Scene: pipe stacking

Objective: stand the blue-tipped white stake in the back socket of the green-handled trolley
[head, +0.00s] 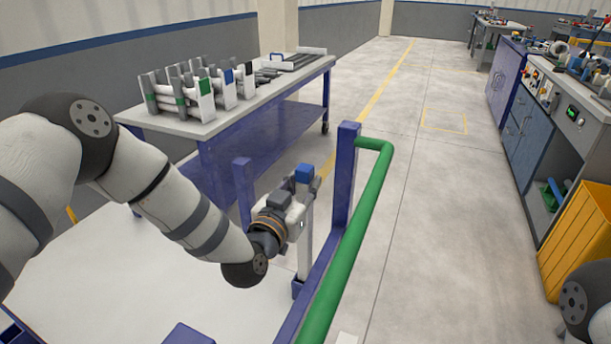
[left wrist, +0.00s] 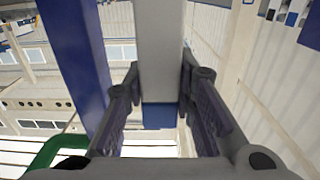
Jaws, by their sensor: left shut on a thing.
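The white stake (head: 304,240) stands about upright with its blue tip (head: 304,173) on top. My left gripper (head: 300,208) is shut on it just below the tip. The stake (left wrist: 163,45) and its blue tip (left wrist: 158,115) also show between the fingers in the left wrist view. The stake's lower end meets a small blue socket (head: 298,290) beside the trolley's rail; I cannot tell how deep it sits. The trolley has a green handle (head: 352,240) and purple corner posts (head: 345,170). The right gripper is out of view.
A purple table (head: 265,130) behind holds a rack of white stakes with green, blue and black tips (head: 205,88) and dark bars (head: 290,62). The trolley's white deck (head: 130,270) looks bare. A workbench (head: 550,110) and yellow bin (head: 580,240) stand at the right.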

